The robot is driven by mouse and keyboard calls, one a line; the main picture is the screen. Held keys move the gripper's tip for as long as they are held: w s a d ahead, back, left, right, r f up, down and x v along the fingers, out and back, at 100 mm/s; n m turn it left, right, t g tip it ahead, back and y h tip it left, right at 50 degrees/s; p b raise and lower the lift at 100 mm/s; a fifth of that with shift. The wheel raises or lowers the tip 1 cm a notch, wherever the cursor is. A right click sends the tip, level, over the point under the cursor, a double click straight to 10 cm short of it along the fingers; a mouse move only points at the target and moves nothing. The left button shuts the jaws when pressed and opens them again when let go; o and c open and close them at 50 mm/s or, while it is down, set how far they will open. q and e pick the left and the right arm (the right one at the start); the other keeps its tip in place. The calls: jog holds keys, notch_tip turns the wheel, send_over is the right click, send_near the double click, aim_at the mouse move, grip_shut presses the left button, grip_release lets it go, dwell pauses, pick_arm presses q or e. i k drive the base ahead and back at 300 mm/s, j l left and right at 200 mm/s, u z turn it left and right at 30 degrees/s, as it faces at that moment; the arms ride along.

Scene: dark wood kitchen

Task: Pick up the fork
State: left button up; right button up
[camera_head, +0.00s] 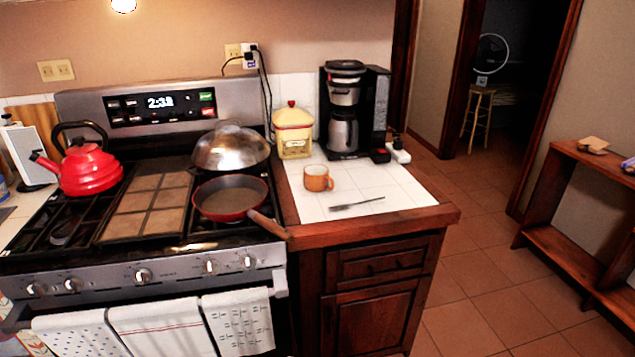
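A fork (356,204) lies flat on the white tiled countertop (400,196) to the right of the stove. It looks dark grey, with its broader end at the left and its thin end pointing right and slightly back. It lies just in front of an orange mug (318,178), apart from it, and near the counter's wooden front edge. Nothing covers the fork. Neither of my grippers shows in the head view.
A coffee maker (345,110) and a yellow canister (292,131) stand at the counter's back. A red pan (231,197) on the stove has its handle (268,224) reaching toward the counter. A red kettle (88,168) is farther left. Floor (480,270) is free at right.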

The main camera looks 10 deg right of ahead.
aim_at(343, 206)
jog(key=i+j+z, duration=0.1)
jog(key=i+z, duration=0.35)
jog(key=i, duration=0.7)
